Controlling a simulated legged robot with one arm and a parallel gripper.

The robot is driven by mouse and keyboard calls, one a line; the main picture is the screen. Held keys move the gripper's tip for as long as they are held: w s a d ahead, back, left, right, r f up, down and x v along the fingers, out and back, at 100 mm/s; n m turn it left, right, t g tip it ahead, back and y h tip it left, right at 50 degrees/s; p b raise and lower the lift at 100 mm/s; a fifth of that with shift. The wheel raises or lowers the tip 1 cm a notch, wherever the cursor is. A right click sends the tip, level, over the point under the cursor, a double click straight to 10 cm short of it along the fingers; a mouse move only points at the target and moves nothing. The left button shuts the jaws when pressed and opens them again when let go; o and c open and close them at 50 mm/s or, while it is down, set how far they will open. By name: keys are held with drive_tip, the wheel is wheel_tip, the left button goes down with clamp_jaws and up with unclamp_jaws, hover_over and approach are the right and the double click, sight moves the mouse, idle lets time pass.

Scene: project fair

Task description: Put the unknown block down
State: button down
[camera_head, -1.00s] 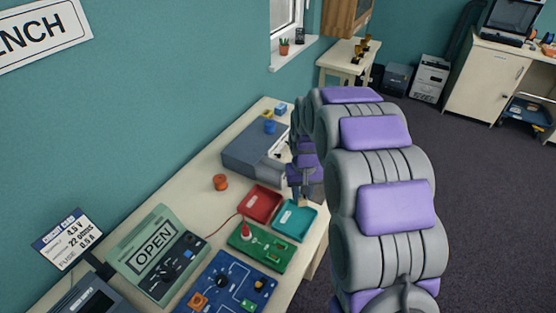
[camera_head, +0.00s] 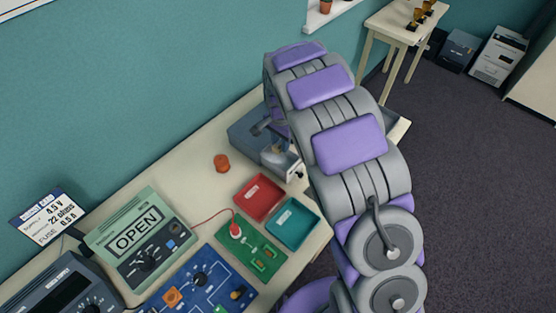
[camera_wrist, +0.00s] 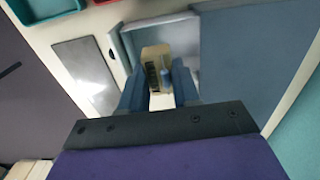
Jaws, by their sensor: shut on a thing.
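My gripper (camera_wrist: 158,76) is shut on a small beige block (camera_wrist: 155,56) with a dark slotted face and a blue part, in the wrist view. The block is between the two blue-grey fingers, above a pale recess (camera_wrist: 187,38) at the edge of a blue-grey box (camera_wrist: 235,70). I cannot tell whether it touches the recess. In the head view my gripper (camera_head: 277,140) is over the grey-blue box (camera_head: 245,132), and my arm hides much of both. A red tray (camera_head: 250,207) and a teal tray (camera_head: 285,232) look empty in front of the box.
An orange spool (camera_head: 221,163) stands left of the box. A green board (camera_head: 262,258), a blue circuit board (camera_head: 205,278), an "OPEN" panel meter (camera_head: 140,240) and a dark meter (camera_head: 62,298) fill the near bench. Bare bench top lies left of the red tray.

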hover_over(284, 165)
drive_tip(key=f, duration=0.6)
drive_tip(key=shift+d+b, duration=0.25)
drive_tip(key=shift+b, duration=0.15)
drive_tip(key=f, duration=0.2)
drive_tip(key=a+f, duration=0.1)
drive_tip(key=shift+a+f, duration=0.15)
drive_tip(key=shift+f, duration=0.25)
drive_tip(key=shift+a, duration=0.15)
drive_tip(key=shift+d, duration=0.2)
drive_tip(key=c, duration=1.3)
unclamp_jaws()
drive_tip(key=shift+d, duration=0.2)
drive_tip(key=shift+o, duration=1)
drive_tip(key=shift+d, duration=0.25)
drive_tip(key=shift+a, duration=0.15)
